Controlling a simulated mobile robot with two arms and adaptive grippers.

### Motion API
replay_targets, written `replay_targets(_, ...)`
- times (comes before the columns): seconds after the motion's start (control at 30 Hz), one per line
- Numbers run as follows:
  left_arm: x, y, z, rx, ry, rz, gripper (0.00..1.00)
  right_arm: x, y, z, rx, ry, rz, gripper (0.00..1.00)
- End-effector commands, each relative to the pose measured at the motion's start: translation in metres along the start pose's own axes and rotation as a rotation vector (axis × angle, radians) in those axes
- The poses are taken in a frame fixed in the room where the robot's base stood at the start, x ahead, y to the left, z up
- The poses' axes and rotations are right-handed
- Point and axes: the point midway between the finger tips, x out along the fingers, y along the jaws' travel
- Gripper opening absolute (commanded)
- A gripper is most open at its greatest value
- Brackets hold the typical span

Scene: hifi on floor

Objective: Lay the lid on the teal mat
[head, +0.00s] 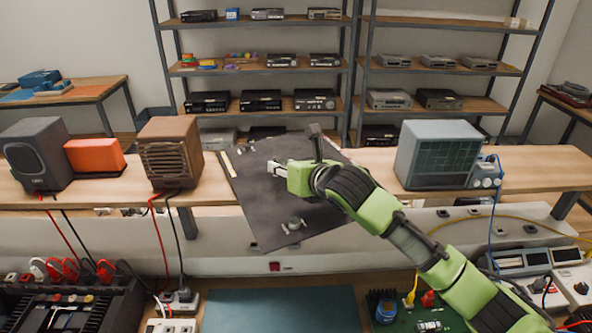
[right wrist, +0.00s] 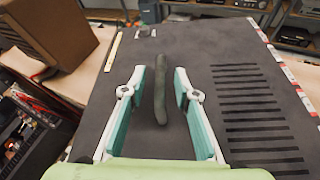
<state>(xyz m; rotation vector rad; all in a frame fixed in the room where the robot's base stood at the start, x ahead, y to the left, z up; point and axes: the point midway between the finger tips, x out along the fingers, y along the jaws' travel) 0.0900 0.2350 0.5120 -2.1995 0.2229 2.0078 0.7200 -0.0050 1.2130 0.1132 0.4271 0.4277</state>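A large dark grey flat panel (head: 265,215), which looks like the lid, lies across the wooden bench and reaches past its front edge. In the right wrist view the panel (right wrist: 240,60) shows a row of black slots and a raised dark bar (right wrist: 160,90), apparently a handle. My right gripper (head: 275,168) is over the panel. In the wrist view its fingers (right wrist: 160,95) are open on either side of the bar, with gaps on both sides. The teal mat (head: 280,310) lies low at the front, its visible part bare. My left gripper is not in view.
A brown speaker (head: 170,153), an orange box (head: 94,155) and a grey speaker (head: 36,155) stand left of the panel. A blue-grey oscilloscope-like unit (head: 438,154) stands right. Cables and power strips (head: 172,325) flank the mat.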

Motion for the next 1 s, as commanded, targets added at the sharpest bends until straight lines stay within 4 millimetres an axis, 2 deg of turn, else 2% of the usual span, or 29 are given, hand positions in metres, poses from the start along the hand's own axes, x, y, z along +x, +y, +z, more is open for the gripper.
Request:
replay_targets(0.23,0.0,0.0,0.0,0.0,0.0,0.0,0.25,0.001,0.0,0.0,0.0,-0.001,0.0,0.28)
replay_targets(0.33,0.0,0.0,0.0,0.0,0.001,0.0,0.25,0.001,0.0,0.0,0.0,-0.001,0.0,0.02)
replay_targets(0.37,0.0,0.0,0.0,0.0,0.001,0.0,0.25,0.001,0.0,0.0,0.0,0.0,0.0,0.0)
replay_targets(0.8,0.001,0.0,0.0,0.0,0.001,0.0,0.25,0.0,0.001,0.005,-0.002,-0.008,0.002,0.0)
replay_targets(1.0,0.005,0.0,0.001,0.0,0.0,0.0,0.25,-0.005,0.003,0.017,-0.003,-0.01,0.002,0.0)
